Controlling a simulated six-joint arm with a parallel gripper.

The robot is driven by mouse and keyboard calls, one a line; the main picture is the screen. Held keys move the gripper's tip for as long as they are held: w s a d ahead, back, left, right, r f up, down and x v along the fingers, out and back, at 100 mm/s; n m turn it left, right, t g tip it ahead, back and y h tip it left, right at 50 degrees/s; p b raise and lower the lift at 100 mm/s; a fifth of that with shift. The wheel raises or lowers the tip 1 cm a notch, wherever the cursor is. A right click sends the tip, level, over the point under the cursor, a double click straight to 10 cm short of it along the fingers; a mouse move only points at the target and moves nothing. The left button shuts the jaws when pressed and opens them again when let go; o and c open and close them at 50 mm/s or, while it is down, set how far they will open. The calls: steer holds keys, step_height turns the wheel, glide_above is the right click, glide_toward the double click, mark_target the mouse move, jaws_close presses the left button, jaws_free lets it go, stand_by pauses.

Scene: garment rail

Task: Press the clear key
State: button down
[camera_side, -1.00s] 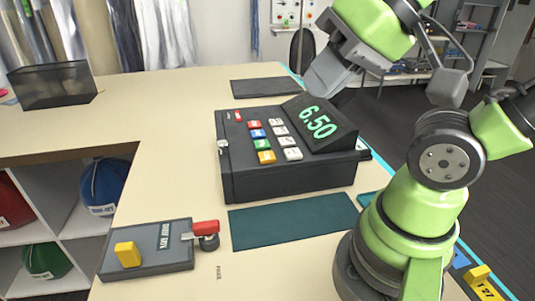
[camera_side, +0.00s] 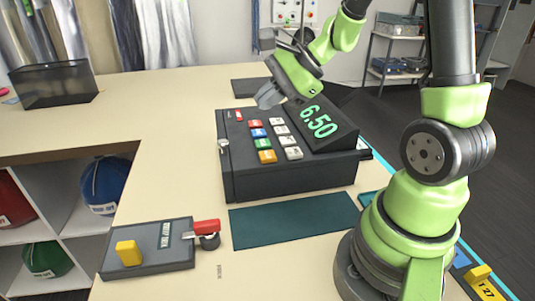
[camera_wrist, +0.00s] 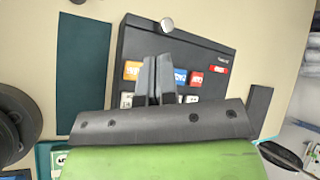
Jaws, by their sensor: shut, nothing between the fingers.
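The black cash register (camera_side: 290,178) stands on the counter, and its display (camera_side: 319,121) reads 6.50 in green. Its coloured keys run in a column: red (camera_side: 255,124), blue (camera_side: 258,133), green (camera_side: 262,144) and orange (camera_side: 267,157), with white keys (camera_side: 285,141) beside them. Key lettering is too small to read, so I cannot tell which is the clear key. My gripper (camera_side: 265,99) is shut and empty, above the register's far end. In the wrist view its fingers (camera_wrist: 157,62) hide the green key, between the orange key (camera_wrist: 132,71) and the blue key (camera_wrist: 180,76).
A teal mat (camera_side: 293,221) lies before the register and a dark pad (camera_side: 250,87) behind it. A grey box (camera_side: 150,256) with a yellow block and red lever sits at the front left. A dark tray (camera_side: 54,86) stands far left.

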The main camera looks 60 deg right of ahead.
mark_target(269, 156)
steer(key=shift+w+d+f+m, duration=0.1)
steer(key=shift+d+f+m, duration=0.15)
steer(key=shift+d+m, duration=0.15)
steer(key=shift+f, duration=0.1)
steer(key=shift+f, duration=4.35)
steer(key=shift+f, duration=0.4)
steer(key=shift+f, duration=0.4)
steer(key=shift+r, duration=0.85)
